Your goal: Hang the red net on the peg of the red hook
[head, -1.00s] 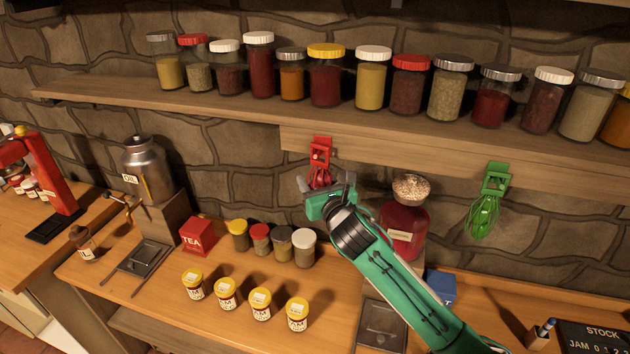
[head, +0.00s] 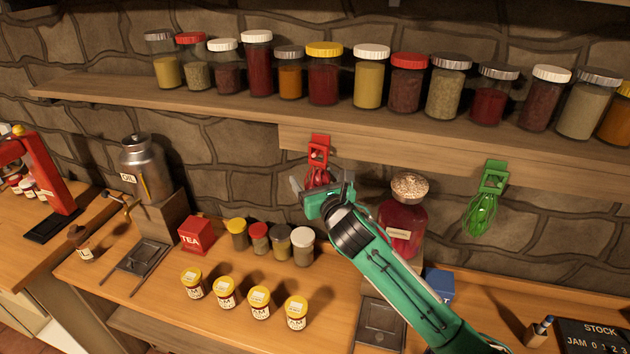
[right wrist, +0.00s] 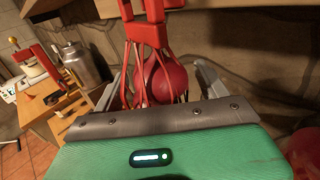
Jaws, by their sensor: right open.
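The red hook (head: 319,150) is fixed to the wooden board below the shelf. The red net (head: 317,178) hangs straight down at it. In the right wrist view, the net's strands (right wrist: 133,68) spread below the red hook (right wrist: 148,32) around a red ball (right wrist: 168,82). The net's top meets the hook's red parts; I cannot tell exactly how it sits on the peg. My right gripper (head: 322,182) is open, its fingers on either side of the net, which also shows between them in the right wrist view. The net's lower end is partly hidden by the gripper. My left gripper is out of view.
A green hook (head: 493,178) with a green net (head: 481,215) hangs to the right. A large red jar (head: 402,222) stands close to my right wrist. Several jars line the shelf (head: 220,103) above. A red tea tin (head: 196,235) and small jars stand on the counter.

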